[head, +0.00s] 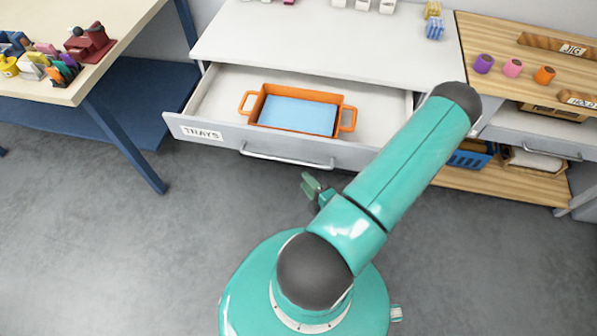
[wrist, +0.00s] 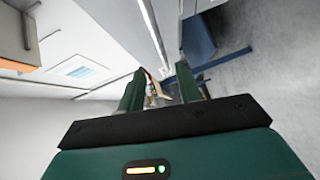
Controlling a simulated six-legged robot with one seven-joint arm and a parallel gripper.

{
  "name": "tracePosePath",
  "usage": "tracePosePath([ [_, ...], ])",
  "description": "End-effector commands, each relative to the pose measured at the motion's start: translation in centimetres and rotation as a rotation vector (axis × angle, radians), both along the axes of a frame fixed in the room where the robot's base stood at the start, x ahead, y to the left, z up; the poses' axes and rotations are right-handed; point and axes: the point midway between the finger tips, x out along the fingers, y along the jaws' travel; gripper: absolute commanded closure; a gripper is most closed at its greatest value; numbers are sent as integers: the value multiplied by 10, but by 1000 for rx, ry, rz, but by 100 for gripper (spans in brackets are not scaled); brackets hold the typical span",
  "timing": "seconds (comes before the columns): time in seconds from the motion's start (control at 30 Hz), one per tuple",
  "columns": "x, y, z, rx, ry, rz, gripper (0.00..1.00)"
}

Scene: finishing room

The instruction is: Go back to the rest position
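My gripper (wrist: 161,72) shows in the wrist view with its two dark green fingers apart. I see nothing held between them; only distant, blurred things show through the gap. In the head view my teal arm is bent over my round base, and a small dark green part of the gripper sticks out left of the arm, in front of the open drawer. The rest of the gripper is hidden behind the arm there.
The drawer labelled TRAYS (head: 205,133) stands open, holding an orange tray (head: 256,108) with a light blue bottom. A workbench (head: 62,92) with a red vice (head: 88,43) is at left. A wooden shelf unit (head: 500,50) is at right. Grey floor (head: 80,250) at left is clear.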

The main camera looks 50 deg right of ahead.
Motion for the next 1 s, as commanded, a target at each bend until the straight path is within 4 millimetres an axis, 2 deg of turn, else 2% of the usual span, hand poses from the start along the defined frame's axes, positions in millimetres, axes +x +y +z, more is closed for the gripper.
tracePosePath([
  [0.1, -14, 5, 2, 1, 2, -2, 66],
  [0.3, -20, 8, 3, 0, 0, 0, 66],
  [0.83, -19, 7, 3, -3, 1, 3, 66],
  [1.0, -4, 9, 21, -96, 8, 119, 66],
])
